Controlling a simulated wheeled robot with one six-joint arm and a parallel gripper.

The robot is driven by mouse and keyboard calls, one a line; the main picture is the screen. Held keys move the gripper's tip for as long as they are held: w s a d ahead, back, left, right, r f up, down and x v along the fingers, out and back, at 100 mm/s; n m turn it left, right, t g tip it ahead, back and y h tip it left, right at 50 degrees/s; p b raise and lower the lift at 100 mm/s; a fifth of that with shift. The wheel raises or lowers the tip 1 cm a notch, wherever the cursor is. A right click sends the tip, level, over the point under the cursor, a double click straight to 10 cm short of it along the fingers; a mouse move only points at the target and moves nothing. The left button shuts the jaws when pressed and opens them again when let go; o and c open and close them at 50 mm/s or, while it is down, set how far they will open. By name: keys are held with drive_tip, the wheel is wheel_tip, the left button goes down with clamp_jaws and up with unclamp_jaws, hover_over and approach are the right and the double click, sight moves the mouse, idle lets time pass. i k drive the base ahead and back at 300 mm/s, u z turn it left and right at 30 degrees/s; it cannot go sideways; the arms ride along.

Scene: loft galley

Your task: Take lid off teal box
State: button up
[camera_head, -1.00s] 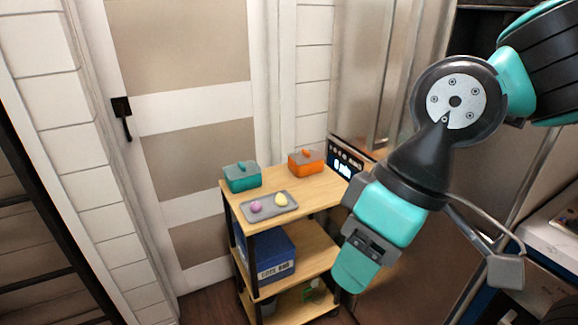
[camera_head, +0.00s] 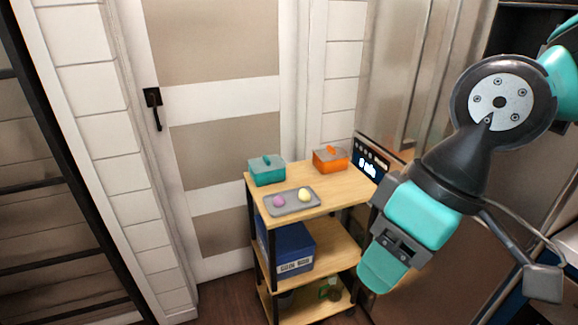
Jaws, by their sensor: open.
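The teal box (camera_head: 267,176) stands at the back left of the wooden cart's top shelf. My gripper (camera_head: 372,310) is at the lower right, pointing down, in front of and to the right of the cart and well apart from the teal box. Its jaws are partly hidden by my arm; nothing shows held in them.
An orange box (camera_head: 330,163) with a lid stands right of the teal box. A grey tray (camera_head: 300,211) holding a pink and a yellow item lies in front. The cart (camera_head: 345,190) has lower shelves with a blue bin (camera_head: 288,247). A door (camera_head: 215,100) is behind.

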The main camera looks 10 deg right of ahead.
sight(267, 164)
drive_tip(key=u, duration=0.45)
drive_tip(key=i, duration=1.55)
drive_tip(key=z, duration=0.45)
